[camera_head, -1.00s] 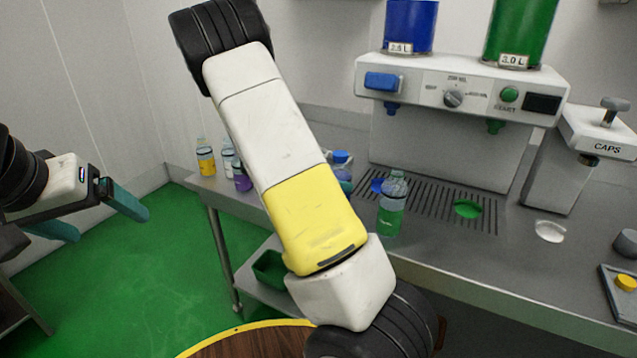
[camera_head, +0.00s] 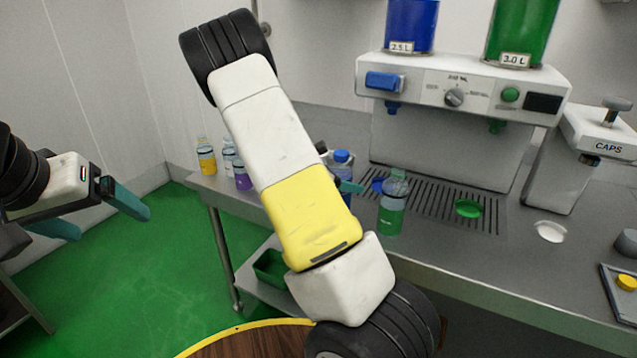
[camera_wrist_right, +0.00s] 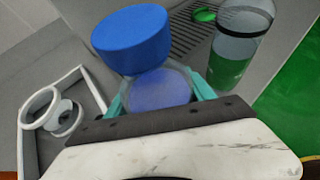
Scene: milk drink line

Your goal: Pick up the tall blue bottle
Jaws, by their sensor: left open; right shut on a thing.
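The tall blue bottle (camera_head: 342,160) has a blue cap and stands upright by the machine, partly hidden behind my right arm in the head view. In the right wrist view its cap (camera_wrist_right: 132,38) fills the upper middle, with its clear, blue-tinted body below. My right gripper (camera_wrist_right: 158,94) is shut on it, a teal finger on each side. One finger also shows beside the bottle in the head view. I cannot tell whether the bottle touches the counter. My left gripper (camera_head: 92,215) is open and empty at the far left, over the floor.
A bottle of green liquid (camera_head: 392,207) stands close right of the blue one. Bottles with yellow (camera_head: 206,158) and purple (camera_head: 243,178) contents stand at the counter's left end. The dispenser (camera_head: 460,90) rises behind; a caps unit (camera_head: 600,135) is at right.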

